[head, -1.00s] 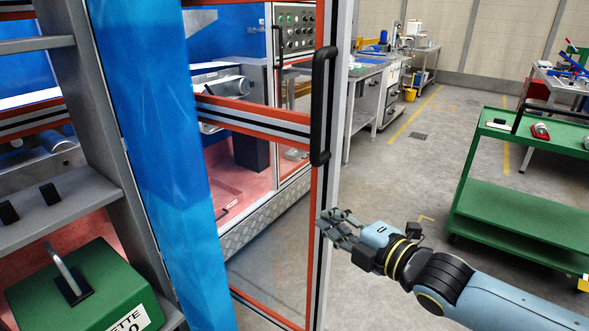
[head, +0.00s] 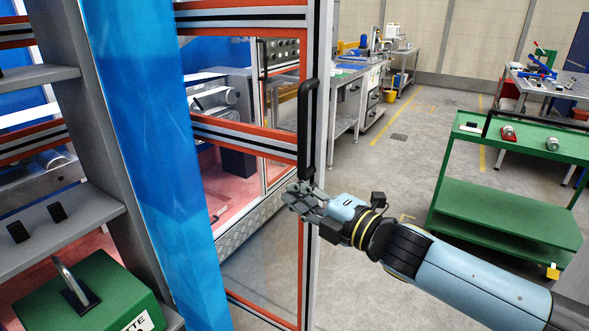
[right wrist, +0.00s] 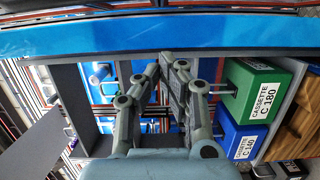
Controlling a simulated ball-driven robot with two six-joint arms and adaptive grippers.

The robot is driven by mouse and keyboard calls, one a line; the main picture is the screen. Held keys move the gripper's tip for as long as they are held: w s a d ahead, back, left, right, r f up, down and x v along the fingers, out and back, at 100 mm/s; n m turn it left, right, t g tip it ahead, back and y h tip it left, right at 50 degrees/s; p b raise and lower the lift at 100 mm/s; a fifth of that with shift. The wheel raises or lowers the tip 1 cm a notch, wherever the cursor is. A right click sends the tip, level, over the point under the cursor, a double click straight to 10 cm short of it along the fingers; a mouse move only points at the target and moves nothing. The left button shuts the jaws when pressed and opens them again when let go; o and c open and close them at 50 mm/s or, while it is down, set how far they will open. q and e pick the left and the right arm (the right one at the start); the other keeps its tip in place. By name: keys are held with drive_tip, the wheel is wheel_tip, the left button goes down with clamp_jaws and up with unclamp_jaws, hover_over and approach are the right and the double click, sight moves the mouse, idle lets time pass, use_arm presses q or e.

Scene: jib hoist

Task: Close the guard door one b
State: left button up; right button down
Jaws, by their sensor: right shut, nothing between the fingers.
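The guard door (head: 235,121) has an orange and grey frame with clear panels, and it stands swung out from the blue post (head: 160,170). Its black vertical handle (head: 307,130) is on the outer edge of the frame. My right gripper (head: 290,193) is at the door's outer edge, just below the handle's lower end. Its fingers are shut and hold nothing. I cannot tell whether they touch the frame. In the right wrist view the gripper's fingers (right wrist: 170,72) are close together, with a blue beam across the top. My left gripper is not in view.
A shelf rack at the left holds a green cassette (head: 85,295); green and blue cassettes (right wrist: 258,92) also show in the right wrist view. A green cart (head: 500,210) stands at the right. Workbenches stand behind. The grey floor between door and cart is open.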

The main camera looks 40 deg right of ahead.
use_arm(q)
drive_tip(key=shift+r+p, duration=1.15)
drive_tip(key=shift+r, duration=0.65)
use_arm(e)
drive_tip(key=shift+w+d+r, duration=0.1)
drive_tip(key=shift+w+d, duration=0.35)
drive_tip(key=shift+w, duration=0.45)
drive_tip(key=shift+w+d+f, duration=0.1)
drive_tip(key=shift+w+d, duration=0.4)
drive_tip(key=shift+w, duration=0.35)
drive_tip(key=shift+w+d+r, duration=0.1)
drive_tip(key=shift+w+d, duration=0.35)
drive_tip(key=shift+w, duration=0.45)
